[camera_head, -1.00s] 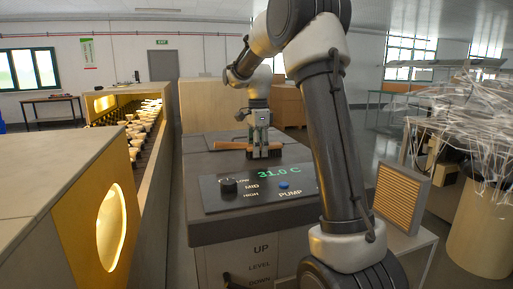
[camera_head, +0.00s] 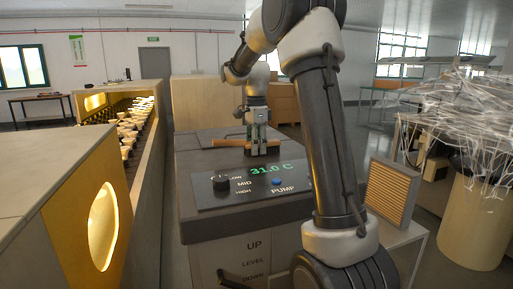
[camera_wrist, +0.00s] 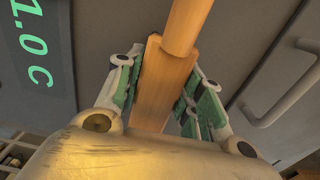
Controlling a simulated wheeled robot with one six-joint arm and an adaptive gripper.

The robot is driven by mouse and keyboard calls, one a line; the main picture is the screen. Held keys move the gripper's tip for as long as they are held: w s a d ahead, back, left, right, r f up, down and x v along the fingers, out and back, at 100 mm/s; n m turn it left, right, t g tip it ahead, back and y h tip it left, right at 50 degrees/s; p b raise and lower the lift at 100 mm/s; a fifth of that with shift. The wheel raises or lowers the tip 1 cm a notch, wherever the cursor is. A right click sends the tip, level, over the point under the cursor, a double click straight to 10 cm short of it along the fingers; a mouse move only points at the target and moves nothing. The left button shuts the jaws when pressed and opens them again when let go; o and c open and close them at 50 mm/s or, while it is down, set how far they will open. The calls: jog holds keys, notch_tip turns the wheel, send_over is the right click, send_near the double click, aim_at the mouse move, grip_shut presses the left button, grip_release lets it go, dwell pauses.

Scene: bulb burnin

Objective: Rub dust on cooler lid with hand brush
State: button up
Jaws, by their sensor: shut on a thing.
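The cooler lid (camera_head: 200,156) is the dark grey flat top of the cabinet in the middle of the head view. My gripper (camera_head: 260,148) is low over its far right part and shut on the hand brush. The brush's wooden handle (camera_head: 237,136) points left. In the wrist view the orange-brown brush (camera_wrist: 166,84) lies between the two green-padded fingers of my gripper (camera_wrist: 162,92). The bristles are hidden in the wrist view, and I cannot tell whether they touch the lid (camera_wrist: 110,20). I cannot make out dust on the lid.
A panel (camera_head: 250,186) with knob, blue button and 31.0 C display sits at the lid's front. A long trough with several bulbs (camera_head: 130,125) runs along the left. A slatted filter (camera_head: 390,192) and a plastic-draped drum (camera_head: 470,225) stand at the right.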

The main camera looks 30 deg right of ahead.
jog(key=shift+w+d, duration=0.25)
jog(key=shift+w, duration=1.05)
jog(key=shift+w+d, duration=0.25)
jog(key=shift+w, duration=1.05)
jog(key=shift+w+d, duration=0.2)
jog(key=shift+w, duration=0.65)
jog(key=shift+w+d, duration=0.15)
jog(key=shift+w, duration=0.65)
jog(key=shift+s+d, duration=0.2)
jog(key=shift+d, duration=0.65)
jog(key=shift+s+a+f, duration=0.1)
jog(key=shift+s+a, duration=0.1)
jog(key=shift+s, duration=0.75)
jog(key=shift+s+a+f, duration=0.1)
jog(key=shift+s+a, duration=0.05)
jog(key=shift+s, duration=0.75)
jog(key=shift+s+a+r, duration=0.1)
jog(key=shift+s+a, duration=0.15)
jog(key=shift+s, duration=0.9)
jog(key=shift+s+a+r, duration=0.1)
jog(key=shift+s+a, duration=0.1)
jog(key=shift+s, duration=0.9)
jog(key=shift+s+a+r, duration=0.1)
jog(key=shift+s+a, duration=0.15)
jog(key=shift+s, duration=0.9)
jog(key=shift+r, duration=3)
jog(key=shift+r, duration=0.1)
